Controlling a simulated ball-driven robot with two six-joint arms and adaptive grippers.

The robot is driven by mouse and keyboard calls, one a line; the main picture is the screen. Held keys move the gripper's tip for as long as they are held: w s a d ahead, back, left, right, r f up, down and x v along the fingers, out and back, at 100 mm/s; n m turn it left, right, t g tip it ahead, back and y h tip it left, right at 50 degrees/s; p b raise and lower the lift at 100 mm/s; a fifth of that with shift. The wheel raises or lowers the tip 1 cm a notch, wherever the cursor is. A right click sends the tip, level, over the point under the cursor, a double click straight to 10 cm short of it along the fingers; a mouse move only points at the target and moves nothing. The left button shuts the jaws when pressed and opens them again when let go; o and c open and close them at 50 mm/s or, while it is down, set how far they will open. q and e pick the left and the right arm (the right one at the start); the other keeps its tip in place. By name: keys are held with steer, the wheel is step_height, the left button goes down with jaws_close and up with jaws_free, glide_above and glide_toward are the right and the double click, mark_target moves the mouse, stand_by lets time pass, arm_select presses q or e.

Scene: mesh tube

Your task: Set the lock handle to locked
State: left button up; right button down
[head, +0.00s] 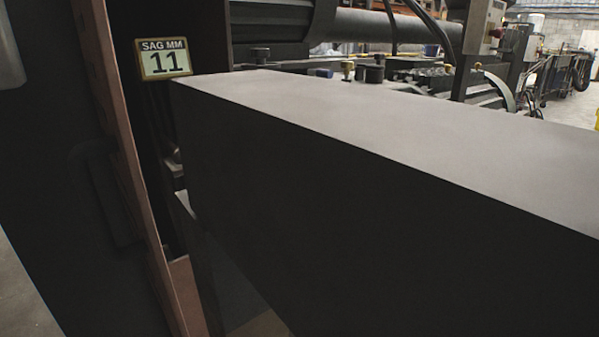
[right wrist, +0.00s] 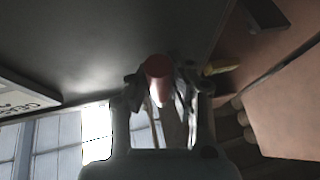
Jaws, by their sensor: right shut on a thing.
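In the right wrist view, my right gripper (right wrist: 165,92) is shut on a handle with a rounded red end (right wrist: 158,67), which looks like the lock handle. The red end sits between the two fingertips, close to a dark flat panel (right wrist: 120,40). The fingers hide most of the handle, so I cannot tell its setting. Neither gripper nor the handle shows in the head view.
In the head view, a long dark box (head: 400,210) with a grey top fills the middle and right. A sign (head: 164,58) reading "SAG MM 11" stands at its left end beside a copper-coloured edge (head: 120,150). Workshop machinery lies behind.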

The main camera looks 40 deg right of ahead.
steer(key=shift+r, duration=0.1)
stand_by(0.3)
steer(key=c, duration=1.2)
jaws_free()
steer(key=shift+d, duration=0.1)
steer(key=shift+o, duration=0.2)
steer(key=a+v, duration=0.1)
steer(key=v, duration=1.1)
steer(key=shift+d, duration=0.4)
